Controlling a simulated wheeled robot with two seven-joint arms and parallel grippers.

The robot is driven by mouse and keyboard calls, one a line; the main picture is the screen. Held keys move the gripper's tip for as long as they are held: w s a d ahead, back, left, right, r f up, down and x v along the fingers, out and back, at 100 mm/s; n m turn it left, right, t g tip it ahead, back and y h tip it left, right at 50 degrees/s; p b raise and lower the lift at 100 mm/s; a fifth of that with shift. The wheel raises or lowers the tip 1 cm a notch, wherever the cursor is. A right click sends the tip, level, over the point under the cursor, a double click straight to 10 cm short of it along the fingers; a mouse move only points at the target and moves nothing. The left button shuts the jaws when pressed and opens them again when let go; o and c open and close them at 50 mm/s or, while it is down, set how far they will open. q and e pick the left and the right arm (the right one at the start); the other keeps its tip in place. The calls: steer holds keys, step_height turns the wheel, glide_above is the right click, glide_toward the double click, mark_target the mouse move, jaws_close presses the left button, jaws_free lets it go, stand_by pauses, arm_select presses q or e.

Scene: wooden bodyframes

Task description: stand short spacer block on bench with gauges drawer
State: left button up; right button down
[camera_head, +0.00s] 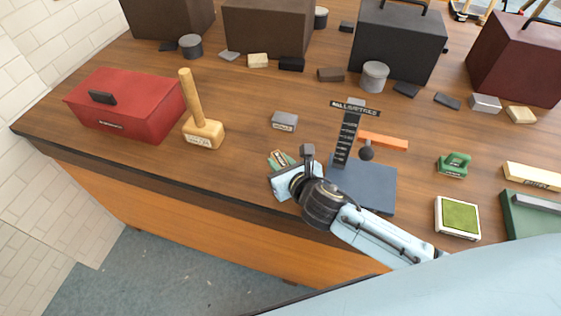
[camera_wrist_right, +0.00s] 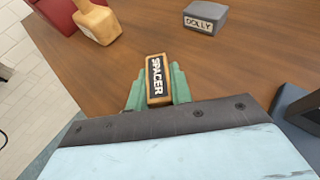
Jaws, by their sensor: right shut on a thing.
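The spacer block (camera_wrist_right: 158,80) is a small tan wooden block with a black "SPACER" label. In the right wrist view it sits between the green fingers of my right gripper (camera_wrist_right: 156,88), which is shut on it. In the head view the right gripper (camera_head: 281,160) is over the front part of the wooden bench (camera_head: 240,170), and the block is mostly hidden there. Whether the block touches the bench top is hard to tell. My left gripper is not in view. I cannot make out a gauges drawer by its label.
A dark millimetre gauge stand (camera_head: 362,183) is just right of the gripper. A grey dolly block (camera_head: 284,121) lies behind it. A wooden mallet (camera_head: 203,133) and red box (camera_head: 125,105) are left. Larger cases line the back. Bare bench lies between mallet and gripper.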

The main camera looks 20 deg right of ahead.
steer(key=shift+f+b, duration=0.3)
steer(key=shift+f, duration=0.3)
steer(key=c, duration=1.2)
jaws_free()
steer(key=shift+o, duration=0.2)
